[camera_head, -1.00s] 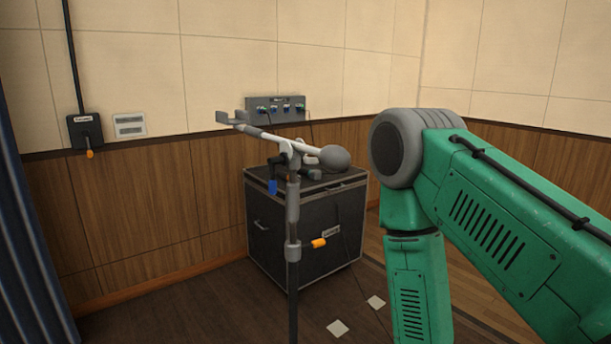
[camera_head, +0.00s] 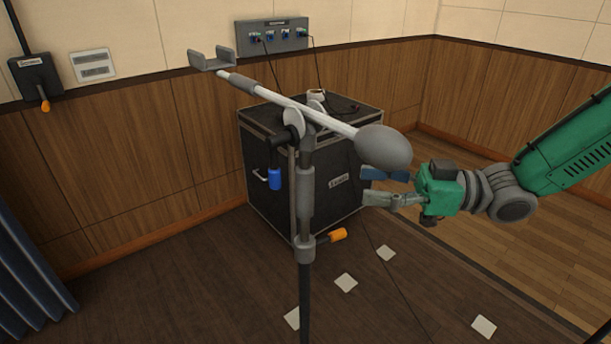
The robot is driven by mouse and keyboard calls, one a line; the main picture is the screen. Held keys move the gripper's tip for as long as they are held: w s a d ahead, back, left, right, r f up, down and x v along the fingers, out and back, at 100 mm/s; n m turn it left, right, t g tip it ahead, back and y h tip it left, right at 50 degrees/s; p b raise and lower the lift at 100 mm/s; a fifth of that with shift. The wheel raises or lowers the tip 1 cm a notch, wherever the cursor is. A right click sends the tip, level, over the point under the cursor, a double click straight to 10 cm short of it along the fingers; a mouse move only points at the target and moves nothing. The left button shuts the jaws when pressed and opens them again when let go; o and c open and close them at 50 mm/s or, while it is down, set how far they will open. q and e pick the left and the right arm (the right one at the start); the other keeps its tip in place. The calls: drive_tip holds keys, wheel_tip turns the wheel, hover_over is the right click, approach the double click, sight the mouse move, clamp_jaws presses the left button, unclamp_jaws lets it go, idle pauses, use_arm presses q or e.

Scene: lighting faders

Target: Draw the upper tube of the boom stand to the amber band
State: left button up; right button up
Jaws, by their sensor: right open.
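The boom stand stands upright in the middle of the head view. Its grey upper tube (camera_head: 306,190) runs from the boom pivot down to a collar (camera_head: 305,249) with an orange lever (camera_head: 338,235). The dark lower tube (camera_head: 304,305) is below. The tilted boom (camera_head: 310,110) carries a grey round counterweight (camera_head: 383,147) and a forked cradle (camera_head: 212,60). A blue handle (camera_head: 275,178) hangs at the pivot. I cannot make out an amber band. My right gripper (camera_head: 369,186) is open and empty, right of the upper tube and below the counterweight, apart from the tube. My left gripper is not in view.
A black flight case (camera_head: 345,195) stands behind the stand. A wall panel with sockets (camera_head: 271,36) and a switch box (camera_head: 36,78) are on the wall. A blue curtain (camera_head: 28,285) hangs at left.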

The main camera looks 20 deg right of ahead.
sight(306, 180)
drive_tip(key=b+x, duration=0.1)
drive_tip(key=x, duration=1)
drive_tip(key=shift+w+a+f, duration=0.1)
drive_tip(key=shift+w+f, duration=0.05)
drive_tip(key=shift+d, duration=0.25)
drive_tip(key=c, duration=0.4)
clamp_jaws()
